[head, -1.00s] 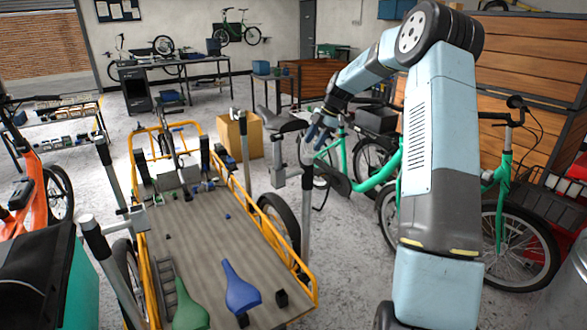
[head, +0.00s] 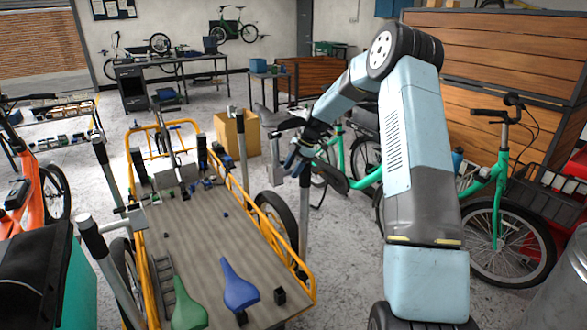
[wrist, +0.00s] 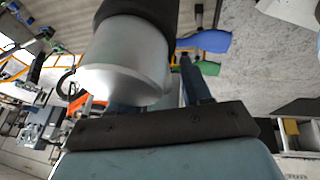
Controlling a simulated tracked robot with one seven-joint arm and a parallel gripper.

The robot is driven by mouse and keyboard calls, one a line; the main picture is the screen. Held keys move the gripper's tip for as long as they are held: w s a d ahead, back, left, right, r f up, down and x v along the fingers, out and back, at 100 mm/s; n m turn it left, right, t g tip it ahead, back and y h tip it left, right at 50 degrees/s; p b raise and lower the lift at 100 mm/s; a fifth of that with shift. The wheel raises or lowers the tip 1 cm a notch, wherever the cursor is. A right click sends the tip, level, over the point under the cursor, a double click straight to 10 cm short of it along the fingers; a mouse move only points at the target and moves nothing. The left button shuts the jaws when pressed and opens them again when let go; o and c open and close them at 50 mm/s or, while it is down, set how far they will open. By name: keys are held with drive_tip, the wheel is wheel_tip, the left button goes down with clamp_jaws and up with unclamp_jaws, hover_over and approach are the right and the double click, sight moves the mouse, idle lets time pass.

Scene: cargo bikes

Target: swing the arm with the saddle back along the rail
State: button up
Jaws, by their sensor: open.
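A black saddle (head: 268,120) stands on an upright stem by the cargo bike's right rail (head: 240,190), with a grey block (head: 271,192) low on it. My gripper (head: 292,158) is open, just right of the saddle and stem, near the top of a grey post (head: 305,205). Whether it touches the saddle's arm cannot be told. In the wrist view a large grey cylinder with a black top (wrist: 125,55) fills the space before my fingers and hides part of them. The joint of the saddle's arm is not clear.
A green saddle (head: 188,305) and a blue saddle (head: 238,287) lie on the cargo deck (head: 200,240). Grey posts stand around the deck. A cardboard box (head: 230,135) is behind. Green bikes (head: 500,200) stand at the right.

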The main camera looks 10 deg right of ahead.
drive_tip(key=shift+c, duration=0.3)
clamp_jaws()
idle(0.4)
